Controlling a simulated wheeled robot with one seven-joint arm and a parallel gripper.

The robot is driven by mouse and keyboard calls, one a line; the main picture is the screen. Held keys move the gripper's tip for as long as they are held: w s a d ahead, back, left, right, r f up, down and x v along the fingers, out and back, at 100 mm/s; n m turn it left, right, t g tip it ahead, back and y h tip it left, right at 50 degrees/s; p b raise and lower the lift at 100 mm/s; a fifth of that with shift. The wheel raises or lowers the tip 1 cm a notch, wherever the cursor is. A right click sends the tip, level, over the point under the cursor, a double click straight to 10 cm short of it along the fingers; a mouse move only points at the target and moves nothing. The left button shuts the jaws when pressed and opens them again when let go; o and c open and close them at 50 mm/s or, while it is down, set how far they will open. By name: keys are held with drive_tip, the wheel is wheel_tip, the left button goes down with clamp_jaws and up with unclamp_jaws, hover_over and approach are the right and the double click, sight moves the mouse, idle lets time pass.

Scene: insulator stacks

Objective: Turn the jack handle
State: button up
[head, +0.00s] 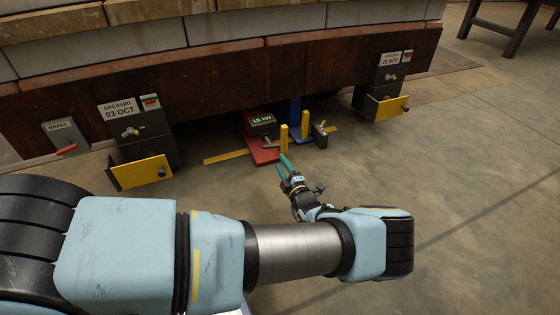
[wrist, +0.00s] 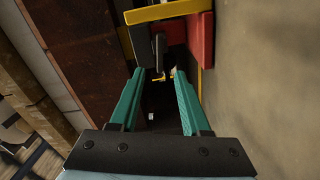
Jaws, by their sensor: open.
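My gripper (head: 284,164) has two green fingers that stand apart with nothing between them. It is low over the floor, just in front of the red jack base (head: 262,152). A small display reading 15 kN (head: 262,120) sits above that base. A yellow upright bar (head: 284,138) stands just beyond the fingertips. In the wrist view my gripper (wrist: 158,72) points toward a dark upright piece (wrist: 160,45), near a yellow bar (wrist: 165,12) and a red block (wrist: 200,40). I cannot tell for sure which piece is the jack handle; contact is not visible.
A second yellow upright (head: 305,124) and a dark block (head: 320,136) stand to the right, by a blue post (head: 295,110). A brown beam (head: 215,85) runs overhead behind. The floor (head: 450,190) at right is clear.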

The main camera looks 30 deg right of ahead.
sight(271, 145)
drive_tip(key=shift+o, duration=0.4)
drive_tip(key=shift+o, duration=1.5)
drive_tip(key=shift+n, duration=0.7)
drive_tip(key=o, duration=0.4)
drive_tip(key=n+p, duration=0.1)
drive_tip(key=n, duration=0.6)
drive_tip(key=shift+r, duration=0.2)
drive_tip(key=shift+o, duration=0.3)
drive_tip(key=n, duration=0.5)
drive_tip(key=shift+r, duration=0.1)
drive_tip(key=w+n+b, duration=0.1)
drive_tip(key=w+n, duration=0.1)
drive_tip(key=w, duration=0.1)
drive_tip(key=w+d+n+b, duration=0.1)
drive_tip(key=w+n, duration=0.1)
drive_tip(key=w, duration=0.1)
drive_tip(key=w+n+b, duration=0.1)
drive_tip(key=w, duration=0.2)
drive_tip(key=shift+w+d+n, duration=0.15)
drive_tip(key=shift+w+n, duration=0.15)
drive_tip(key=shift+n, duration=0.1)
drive_tip(key=shift+w+d+b, duration=0.1)
drive_tip(key=shift+w+b, duration=0.3)
drive_tip(key=shift+w, duration=0.2)
drive_tip(key=shift+c, duration=0.4)
